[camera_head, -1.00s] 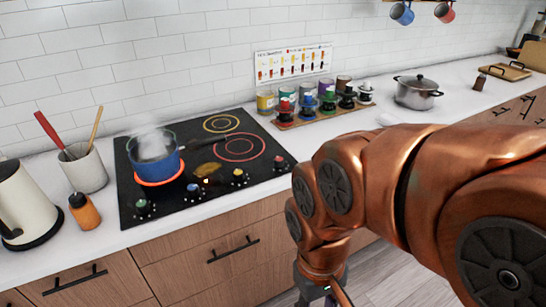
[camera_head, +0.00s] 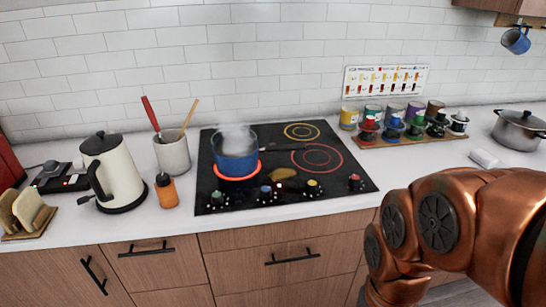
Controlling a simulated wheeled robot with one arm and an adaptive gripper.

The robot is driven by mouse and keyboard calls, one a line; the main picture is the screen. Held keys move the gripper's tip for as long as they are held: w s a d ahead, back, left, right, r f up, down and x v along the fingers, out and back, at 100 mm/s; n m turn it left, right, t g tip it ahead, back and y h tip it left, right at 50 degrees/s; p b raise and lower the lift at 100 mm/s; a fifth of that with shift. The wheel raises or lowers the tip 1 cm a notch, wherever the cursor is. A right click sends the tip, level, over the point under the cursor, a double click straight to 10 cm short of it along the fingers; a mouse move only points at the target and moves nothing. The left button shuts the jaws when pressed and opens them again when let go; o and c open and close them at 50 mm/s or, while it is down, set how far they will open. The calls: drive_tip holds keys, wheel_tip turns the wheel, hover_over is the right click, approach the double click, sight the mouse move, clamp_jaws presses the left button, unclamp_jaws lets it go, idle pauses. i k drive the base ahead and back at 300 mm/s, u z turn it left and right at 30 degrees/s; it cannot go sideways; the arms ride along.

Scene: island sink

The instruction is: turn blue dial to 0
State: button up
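The black cooktop (camera_head: 330,197) is set in the white counter and has a row of knobs along its front edge. The blue dial (camera_head: 266,192) is in this row, between the green dial (camera_head: 217,198) and the yellow dial (camera_head: 313,187). It is too small to read its pointer or any numbers. A blue pot (camera_head: 236,158) stands steaming on a burner with a glowing red-orange ring behind the dial. My gripper is out of view; only my copper arm shows at the lower right, right of the cooktop.
The red dial (camera_head: 355,182) is at the row's right end. An orange bottle (camera_head: 166,192), utensil crock (camera_head: 173,155) and kettle (camera_head: 110,170) stand left of the cooktop. A rack of colored cups (camera_head: 395,141) stands at right. The space in front of the cooktop is clear.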

sight(265, 192)
drive_tip(key=k, duration=0.5)
drive_tip(key=u, duration=1.75)
drive_tip(key=i, duration=1.15)
drive_tip(key=z, duration=0.9)
